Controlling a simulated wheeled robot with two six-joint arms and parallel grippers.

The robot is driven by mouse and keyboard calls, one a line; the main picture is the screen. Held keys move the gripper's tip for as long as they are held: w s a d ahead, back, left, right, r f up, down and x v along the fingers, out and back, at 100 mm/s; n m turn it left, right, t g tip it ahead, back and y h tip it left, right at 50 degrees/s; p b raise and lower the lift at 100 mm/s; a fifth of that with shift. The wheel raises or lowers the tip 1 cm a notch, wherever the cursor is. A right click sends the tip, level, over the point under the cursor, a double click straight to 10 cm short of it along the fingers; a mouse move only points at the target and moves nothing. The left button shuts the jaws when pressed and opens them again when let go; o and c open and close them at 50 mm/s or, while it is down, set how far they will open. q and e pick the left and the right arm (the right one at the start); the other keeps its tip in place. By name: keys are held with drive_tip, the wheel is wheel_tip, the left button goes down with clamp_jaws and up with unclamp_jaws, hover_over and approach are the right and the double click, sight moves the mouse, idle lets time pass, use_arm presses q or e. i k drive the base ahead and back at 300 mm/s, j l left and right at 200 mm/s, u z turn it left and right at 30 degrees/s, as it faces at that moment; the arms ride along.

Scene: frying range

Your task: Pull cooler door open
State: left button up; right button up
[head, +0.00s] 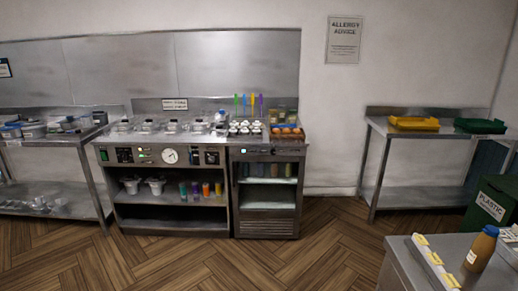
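The cooler (268,229) is the narrow steel unit under the right end of the counter in the head view. Its front (268,182) shows shelves with bottles and pale items inside. The door looks flush with the cabinet, but I cannot tell for sure from here whether it is shut. A small lit display (244,151) sits above the door. No handle can be made out clearly. Neither of my grippers is in view.
Wooden floor (200,262) is clear in front of the cooler. A steel table (425,197) with yellow (414,124) and green trays stands to the right. A near counter (405,270) with a brown bottle (481,249) and a green plastic bin (490,205) occupy the lower right.

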sight(234, 160)
drive_tip(key=i, duration=1.65)
